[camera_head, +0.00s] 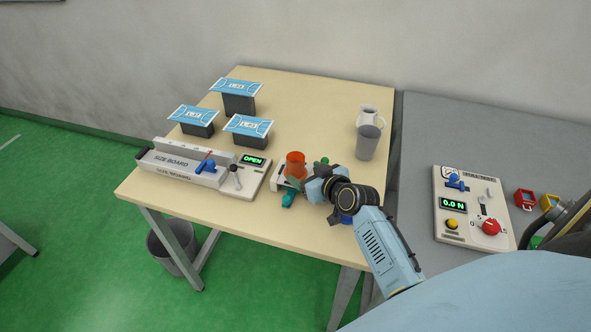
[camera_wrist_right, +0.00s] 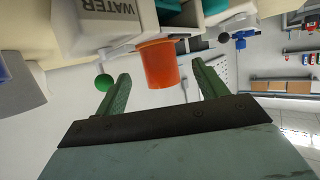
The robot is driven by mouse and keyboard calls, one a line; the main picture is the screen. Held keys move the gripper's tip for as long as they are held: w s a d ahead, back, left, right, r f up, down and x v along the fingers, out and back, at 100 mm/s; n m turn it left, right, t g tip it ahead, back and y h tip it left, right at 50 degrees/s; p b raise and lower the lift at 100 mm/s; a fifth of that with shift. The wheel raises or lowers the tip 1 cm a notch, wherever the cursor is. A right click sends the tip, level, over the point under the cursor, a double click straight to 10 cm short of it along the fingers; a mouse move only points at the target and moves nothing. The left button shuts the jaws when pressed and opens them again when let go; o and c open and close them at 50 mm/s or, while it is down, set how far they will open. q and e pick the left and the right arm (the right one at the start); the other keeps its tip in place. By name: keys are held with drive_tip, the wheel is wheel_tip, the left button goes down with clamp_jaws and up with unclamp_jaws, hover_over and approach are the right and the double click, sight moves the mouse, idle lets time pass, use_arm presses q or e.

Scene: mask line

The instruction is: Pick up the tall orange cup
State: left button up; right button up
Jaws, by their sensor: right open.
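In the head view the right gripper (camera_head: 299,182) reaches in from the right and partly hides the unit. My left gripper is not in view.
A white box marked WATER (camera_wrist_right: 105,22) and a green ball (camera_wrist_right: 104,82) sit close to the cup. The size board (camera_head: 180,172) lies left of it. A grey cup (camera_head: 368,142) and a white jug (camera_head: 368,116) stand at the right. The table's back middle is clear.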

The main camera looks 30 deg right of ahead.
sight(301, 169)
drive_tip(key=shift+b+x, duration=0.3)
drive_tip(key=shift+x, duration=2.75)
drive_tip(key=shift+c, duration=0.4)
drive_tip(key=shift+d, duration=0.1)
drive_tip(key=c, duration=1)
